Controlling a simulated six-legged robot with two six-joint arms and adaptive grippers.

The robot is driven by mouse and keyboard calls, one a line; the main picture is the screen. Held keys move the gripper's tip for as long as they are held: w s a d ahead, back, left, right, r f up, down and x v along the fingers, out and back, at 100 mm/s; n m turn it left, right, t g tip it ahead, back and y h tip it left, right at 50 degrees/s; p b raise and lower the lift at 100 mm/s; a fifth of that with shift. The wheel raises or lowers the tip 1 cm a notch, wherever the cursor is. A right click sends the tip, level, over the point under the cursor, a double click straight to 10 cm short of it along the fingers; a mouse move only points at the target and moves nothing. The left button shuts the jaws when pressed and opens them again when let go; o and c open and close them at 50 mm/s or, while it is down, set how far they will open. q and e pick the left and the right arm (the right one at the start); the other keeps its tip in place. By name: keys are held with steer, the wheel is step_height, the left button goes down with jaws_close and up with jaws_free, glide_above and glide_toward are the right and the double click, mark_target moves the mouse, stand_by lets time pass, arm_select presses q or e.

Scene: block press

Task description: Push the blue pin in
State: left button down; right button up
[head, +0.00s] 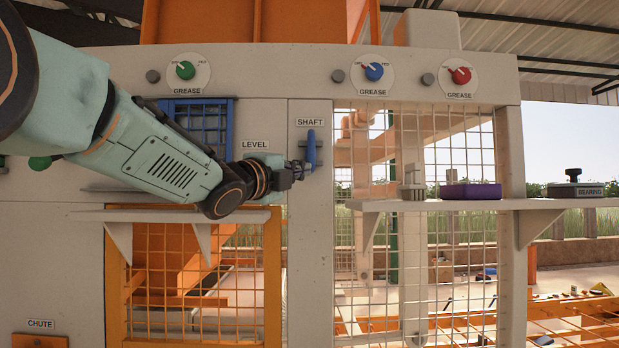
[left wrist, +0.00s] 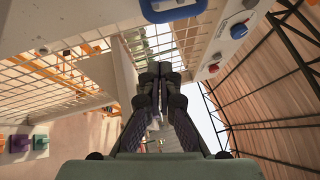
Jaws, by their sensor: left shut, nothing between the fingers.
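The blue pin (head: 311,147) is an upright blue bar under the SHAFT label on the pale machine front in the head view. My left gripper (head: 299,172) is dark, with its fingers shut and empty. Its tips appear just left of the pin's lower part in the head view; I cannot tell whether they touch it. In the left wrist view the shut fingers (left wrist: 158,75) point away from the camera. A blue part on a pale plate shows at the top edge there, but I cannot tell whether it is the pin. My right gripper is out of view.
Green (head: 185,69), blue (head: 374,71) and red (head: 460,75) GREASE knobs line the top of the machine. A shelf (head: 545,203) at right holds a purple tray (head: 470,191) and a BEARING block (head: 575,190). A mesh panel (head: 350,255) lies below right.

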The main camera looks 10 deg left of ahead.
arm_select(q)
steer(key=b+v, duration=0.1)
steer(key=v, duration=0.3)
steer(key=shift+s, duration=0.45)
steer(key=shift+w, duration=0.1)
steer(key=shift+a, duration=0.15)
